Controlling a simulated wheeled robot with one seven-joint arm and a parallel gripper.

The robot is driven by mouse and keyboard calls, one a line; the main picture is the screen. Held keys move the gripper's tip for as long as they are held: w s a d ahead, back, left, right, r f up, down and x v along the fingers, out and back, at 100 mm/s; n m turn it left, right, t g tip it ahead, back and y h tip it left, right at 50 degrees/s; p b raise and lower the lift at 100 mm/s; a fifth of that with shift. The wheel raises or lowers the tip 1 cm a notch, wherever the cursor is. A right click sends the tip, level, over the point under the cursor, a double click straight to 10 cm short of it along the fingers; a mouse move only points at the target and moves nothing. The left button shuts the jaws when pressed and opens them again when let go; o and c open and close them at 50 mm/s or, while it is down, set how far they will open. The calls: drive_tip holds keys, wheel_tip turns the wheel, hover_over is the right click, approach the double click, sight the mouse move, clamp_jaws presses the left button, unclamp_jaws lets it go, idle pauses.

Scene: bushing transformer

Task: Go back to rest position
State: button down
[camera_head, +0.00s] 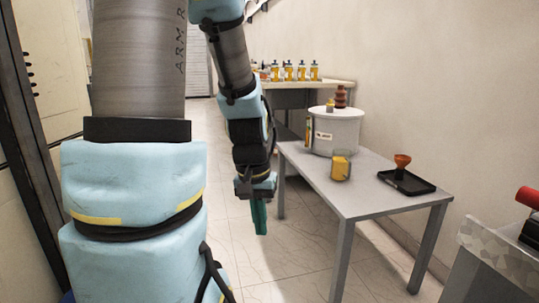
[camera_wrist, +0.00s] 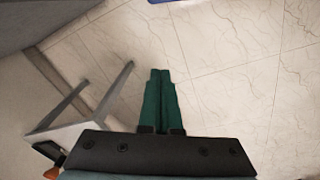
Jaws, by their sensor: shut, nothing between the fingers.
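My gripper (camera_head: 259,216) hangs from my bent arm near the middle of the head view, with its green fingers pointing down. It is left of the grey table and clear of it. In the wrist view the two green fingers (camera_wrist: 160,76) lie side by side, shut, with nothing between them.
A grey table (camera_head: 363,202) carries a white drum (camera_head: 335,133), a yellow cup (camera_head: 340,168) and a black tray (camera_head: 405,183) with an orange funnel (camera_head: 402,162). A back table (camera_head: 285,84) holds several yellow bottles (camera_head: 301,72). Tiled floor (camera_head: 277,263) is free below my gripper.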

drive_tip(key=a+r+n+t, duration=0.1)
drive_tip(key=a+r+n, duration=0.1)
drive_tip(key=a, duration=0.3)
wheel_tip(320, 180, up, 22)
drive_tip(key=p, duration=2.3)
drive_tip(key=shift+s+d+m+y, duration=0.15)
drive_tip(key=shift+s+m+y, duration=0.15)
drive_tip(key=shift+s+y, duration=0.1)
